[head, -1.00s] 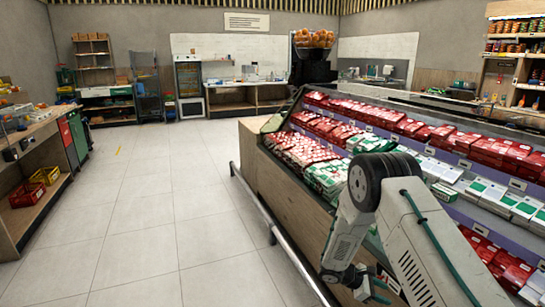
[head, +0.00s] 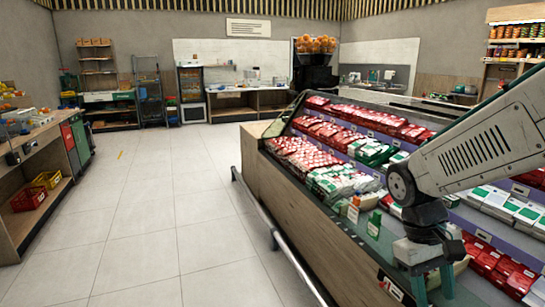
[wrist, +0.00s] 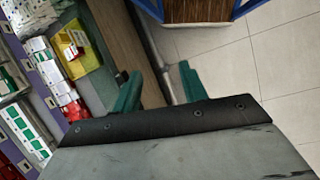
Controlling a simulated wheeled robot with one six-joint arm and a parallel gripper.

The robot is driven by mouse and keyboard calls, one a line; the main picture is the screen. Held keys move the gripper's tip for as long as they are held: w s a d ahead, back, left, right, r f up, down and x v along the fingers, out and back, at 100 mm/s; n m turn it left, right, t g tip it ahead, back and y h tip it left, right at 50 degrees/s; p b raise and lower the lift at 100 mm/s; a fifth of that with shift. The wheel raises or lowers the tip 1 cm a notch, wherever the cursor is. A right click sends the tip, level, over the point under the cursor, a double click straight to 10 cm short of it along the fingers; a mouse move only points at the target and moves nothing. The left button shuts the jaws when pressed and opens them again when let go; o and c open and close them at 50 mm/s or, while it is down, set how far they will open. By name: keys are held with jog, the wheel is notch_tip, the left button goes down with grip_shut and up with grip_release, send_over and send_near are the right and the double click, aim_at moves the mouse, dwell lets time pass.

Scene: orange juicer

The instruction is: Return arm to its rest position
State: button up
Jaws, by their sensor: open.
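My arm reaches in from the right edge of the head view, over the near end of the refrigerated display case (head: 325,258). My gripper (head: 433,288) hangs downward at the end of the arm, above the front part of the case. Its two green fingers are apart with nothing between them. In the wrist view my gripper (wrist: 160,88) also shows its fingers spread and empty, with the case edge and the floor beyond them.
Red and white packages (head: 300,155) fill the case. A metal rail (head: 262,220) runs along its front. The tiled floor (head: 160,215) to the left is clear. A wooden counter (head: 30,215) stands at far left. A black juicer with oranges (head: 315,62) stands at the back.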

jog(key=s+a+r+m+t+y, duration=0.2)
jog(key=s+r+t, duration=0.3)
jog(key=s+r, duration=0.3)
jog(key=shift+s+a+y, duration=0.3)
jog(key=shift+s, duration=1.25)
dwell(0.6)
